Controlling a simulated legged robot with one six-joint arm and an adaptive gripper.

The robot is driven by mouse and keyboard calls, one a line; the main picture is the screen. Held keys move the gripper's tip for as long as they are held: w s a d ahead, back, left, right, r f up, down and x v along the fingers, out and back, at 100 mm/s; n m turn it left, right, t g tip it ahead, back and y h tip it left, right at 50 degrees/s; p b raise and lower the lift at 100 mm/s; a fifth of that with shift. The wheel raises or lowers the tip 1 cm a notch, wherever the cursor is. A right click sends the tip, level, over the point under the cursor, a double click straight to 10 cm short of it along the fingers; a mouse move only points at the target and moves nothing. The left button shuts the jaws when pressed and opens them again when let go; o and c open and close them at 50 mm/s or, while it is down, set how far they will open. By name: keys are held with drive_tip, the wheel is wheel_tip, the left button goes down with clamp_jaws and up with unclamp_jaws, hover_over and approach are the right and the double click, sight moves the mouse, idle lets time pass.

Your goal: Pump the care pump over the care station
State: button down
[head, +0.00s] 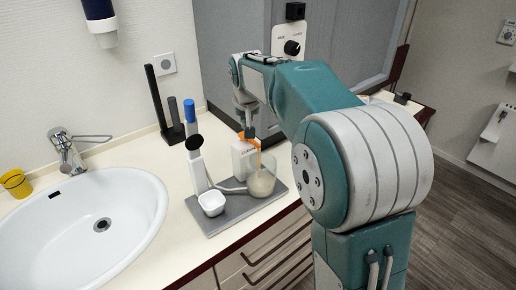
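A white bottle with dark lettering (244,159) stands on the grey tray (225,218), which looks like the care station. An orange part (256,143) shows at the bottle's top and seems to be its pump head. I cannot tell for sure that this bottle is the care pump. My gripper (248,132) points down right above the bottle, at or just over the orange part. Its fingers are small and partly blend with what is below, so contact and opening are unclear.
The tray also holds a clear cup (262,183), a small white bowl (211,204) and a white upright device with a black round top (197,168). Black posts and a blue-topped item (190,112) stand behind. A sink (85,232) lies left; a grey cabinet panel (235,50) rises behind.

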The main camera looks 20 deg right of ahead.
drive_tip(key=shift+f, duration=0.1)
idle(0.4)
drive_tip(key=shift+f, duration=1.5)
drive_tip(key=shift+r, duration=1.55)
wheel_tip(320, 180, up, 6)
